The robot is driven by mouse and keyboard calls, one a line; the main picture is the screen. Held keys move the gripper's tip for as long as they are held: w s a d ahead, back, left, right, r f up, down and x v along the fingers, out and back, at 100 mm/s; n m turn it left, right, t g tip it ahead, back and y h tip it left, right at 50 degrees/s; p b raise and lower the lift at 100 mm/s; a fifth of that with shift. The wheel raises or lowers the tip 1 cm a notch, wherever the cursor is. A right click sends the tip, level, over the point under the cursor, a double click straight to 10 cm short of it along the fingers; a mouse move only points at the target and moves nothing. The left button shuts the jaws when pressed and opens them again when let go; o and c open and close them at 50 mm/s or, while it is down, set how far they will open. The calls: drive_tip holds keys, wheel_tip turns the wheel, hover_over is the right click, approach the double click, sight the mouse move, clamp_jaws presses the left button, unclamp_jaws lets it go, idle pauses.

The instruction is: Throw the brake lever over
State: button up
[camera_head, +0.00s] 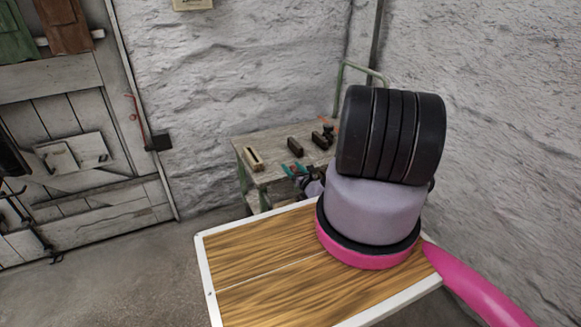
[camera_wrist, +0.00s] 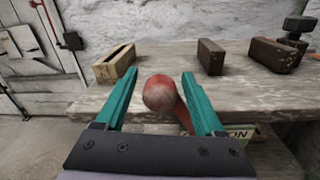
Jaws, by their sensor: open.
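In the wrist view, the brake lever shows as a worn red ball knob (camera_wrist: 158,93) on a red arm (camera_wrist: 184,117) that slopes down to the right. My gripper (camera_wrist: 159,78) is open, with one teal finger on each side of the knob. Gaps show between the knob and both fingers, so the jaws are not closed on it. In the head view, the teal fingers of my gripper (camera_head: 295,170) are small at the near edge of the workbench. My arm hides much of that spot, and I cannot make out the lever there. The lever's lower end is hidden.
A worn workbench (camera_head: 262,141) stands against the rough white wall. On it are a slotted wooden block (camera_wrist: 115,65) and dark blocks (camera_wrist: 210,56) (camera_wrist: 275,55). A plank door (camera_head: 60,100) is at left.

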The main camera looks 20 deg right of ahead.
drive_tip(key=shift+w, duration=0.7)
clamp_jaws()
drive_tip(key=shift+a, duration=0.1)
idle(0.9)
